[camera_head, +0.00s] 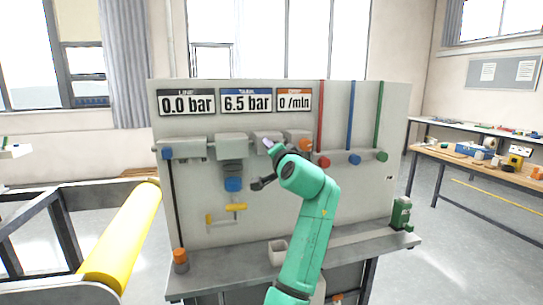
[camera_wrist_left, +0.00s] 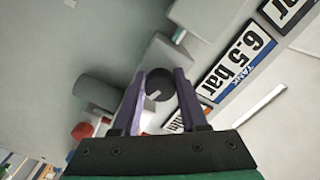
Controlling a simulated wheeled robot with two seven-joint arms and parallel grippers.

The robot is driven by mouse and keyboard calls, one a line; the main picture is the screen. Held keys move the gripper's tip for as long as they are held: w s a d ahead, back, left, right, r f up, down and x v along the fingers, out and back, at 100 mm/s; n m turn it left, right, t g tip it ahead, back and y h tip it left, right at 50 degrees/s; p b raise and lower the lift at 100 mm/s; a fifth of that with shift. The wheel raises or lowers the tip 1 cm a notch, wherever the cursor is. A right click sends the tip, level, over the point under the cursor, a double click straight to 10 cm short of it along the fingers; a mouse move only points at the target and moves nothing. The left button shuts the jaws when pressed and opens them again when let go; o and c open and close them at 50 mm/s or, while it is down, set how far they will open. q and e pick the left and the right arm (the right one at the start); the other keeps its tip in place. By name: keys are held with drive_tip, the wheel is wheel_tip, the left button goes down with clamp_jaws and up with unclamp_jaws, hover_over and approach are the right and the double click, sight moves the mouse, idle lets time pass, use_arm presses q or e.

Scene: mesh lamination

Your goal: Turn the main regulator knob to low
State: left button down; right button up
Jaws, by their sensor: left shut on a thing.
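In the left wrist view, a dark round knob (camera_wrist_left: 159,88) sits between the purple fingers of my left gripper (camera_wrist_left: 159,74), which is shut on it. I cannot read any low or high marking on it. In the head view, my left gripper (camera_head: 268,143) is at the panel's row of grey boxes, below the displays. The green arm hides part of that row, and the knob cannot be made out there. My right gripper is in neither view.
The grey panel (camera_head: 350,115) carries displays reading LINE 0.0 bar, TANK 6.5 bar (camera_head: 246,101) and 0 /min. A blue-ended regulator (camera_head: 233,184) and yellow handle (camera_head: 236,207) are left of my arm. Red, blue and green pipes are at right.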

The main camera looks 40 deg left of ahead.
use_arm(q)
drive_tip(key=n+b, duration=0.1)
drive_tip(key=n, duration=0.2)
drive_tip(key=n+b, duration=0.1)
drive_tip(key=n, duration=0.1)
drive_tip(key=shift+f+n+b, duration=0.3)
drive_tip(key=shift+b, duration=0.05)
drive_tip(key=n+b, duration=0.2)
drive_tip(key=n, duration=0.3)
drive_tip(key=shift+w+d+n, duration=0.1)
drive_tip(key=shift+w+n, duration=0.05)
drive_tip(key=shift+n, duration=0.15)
drive_tip(key=n+b, duration=0.1)
drive_tip(key=n, duration=0.4)
drive_tip(key=shift+w+d+r, duration=0.1)
drive_tip(key=n+b, duration=0.1)
drive_tip(key=n, duration=0.4)
drive_tip(key=shift+w+r, duration=0.1)
drive_tip(key=shift+r, duration=0.05)
drive_tip(key=shift+n, duration=0.4)
drive_tip(key=shift+c, duration=2.2)
unclamp_jaws()
drive_tip(key=shift+d, duration=0.1)
